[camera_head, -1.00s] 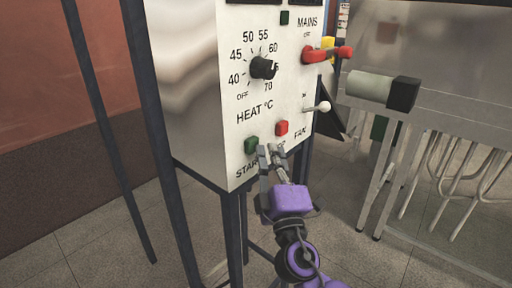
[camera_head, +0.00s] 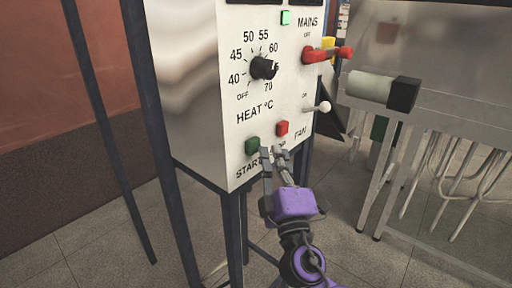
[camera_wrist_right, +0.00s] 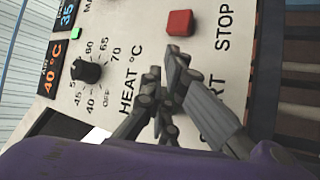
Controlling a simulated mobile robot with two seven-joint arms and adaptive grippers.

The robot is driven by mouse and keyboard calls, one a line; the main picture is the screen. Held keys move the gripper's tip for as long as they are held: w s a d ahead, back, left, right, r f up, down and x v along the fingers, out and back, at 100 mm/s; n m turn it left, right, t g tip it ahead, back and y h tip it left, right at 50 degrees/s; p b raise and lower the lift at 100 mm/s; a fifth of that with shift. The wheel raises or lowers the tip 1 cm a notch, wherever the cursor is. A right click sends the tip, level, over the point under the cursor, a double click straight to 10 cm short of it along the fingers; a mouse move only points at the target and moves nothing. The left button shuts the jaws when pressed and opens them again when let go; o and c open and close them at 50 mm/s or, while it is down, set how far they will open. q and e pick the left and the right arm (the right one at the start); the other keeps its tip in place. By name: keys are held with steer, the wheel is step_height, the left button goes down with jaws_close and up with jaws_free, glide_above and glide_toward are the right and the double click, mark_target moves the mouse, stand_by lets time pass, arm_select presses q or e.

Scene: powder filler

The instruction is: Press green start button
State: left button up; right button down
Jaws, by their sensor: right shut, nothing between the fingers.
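The green start button (camera_head: 252,146) sits low on the white control panel (camera_head: 236,104), above the START label. My right gripper (camera_head: 273,153) is in front of the panel, just right of the button in the head view. It is shut and empty. In the wrist view the closed fingers (camera_wrist_right: 168,85) cover the area by the START label, and the green button is hidden. I cannot tell whether the fingers touch the panel. My left gripper is not in view.
The red stop button (camera_head: 282,128) is close to the right of the green one. A black heat knob (camera_head: 263,68), a fan switch (camera_head: 322,107) and a red mains handle (camera_head: 328,54) stick out of the panel. A small green lamp (camera_head: 285,18) is lit.

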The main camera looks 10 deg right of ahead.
steer(key=shift+s+d, duration=0.15)
steer(key=s+d, duration=0.1)
steer(key=s, duration=0.1)
steer(key=s+d, duration=0.2)
stand_by(0.6)
stand_by(0.5)
